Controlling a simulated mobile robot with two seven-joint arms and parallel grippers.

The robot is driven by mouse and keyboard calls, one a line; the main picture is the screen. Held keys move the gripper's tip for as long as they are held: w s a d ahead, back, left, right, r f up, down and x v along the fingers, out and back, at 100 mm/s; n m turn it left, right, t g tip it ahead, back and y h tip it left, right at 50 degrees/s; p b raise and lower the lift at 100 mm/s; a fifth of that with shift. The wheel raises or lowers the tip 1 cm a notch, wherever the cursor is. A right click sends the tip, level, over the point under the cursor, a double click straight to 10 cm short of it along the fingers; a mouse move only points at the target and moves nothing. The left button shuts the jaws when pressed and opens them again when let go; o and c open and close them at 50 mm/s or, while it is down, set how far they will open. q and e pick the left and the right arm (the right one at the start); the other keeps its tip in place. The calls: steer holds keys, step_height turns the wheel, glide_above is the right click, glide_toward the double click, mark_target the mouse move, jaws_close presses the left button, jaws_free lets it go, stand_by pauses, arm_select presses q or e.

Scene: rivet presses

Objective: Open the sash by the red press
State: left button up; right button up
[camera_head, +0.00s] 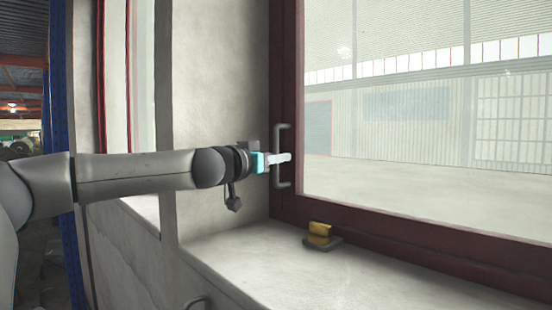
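The sash (285,60) is a glazed window with a dark red frame, and no clear gap shows along its frame. A grey upright bar handle (283,184) sits on its left stile. My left gripper (284,158) comes in from the left with its pale fingers at the middle of the handle, overlapping the bar. Whether the fingers are closed around the bar or only beside it is not clear. My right gripper is not in view. No red press shows in this view.
A small yellow block on a dark base (320,233) sits on the pale sill (275,262) below the sash. A pale wall pier (225,80) stands left of the frame, behind my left arm. A blue upright post (60,100) stands at the far left.

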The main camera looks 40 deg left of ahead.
arm_select(q)
jaws_close()
stand_by(1.0)
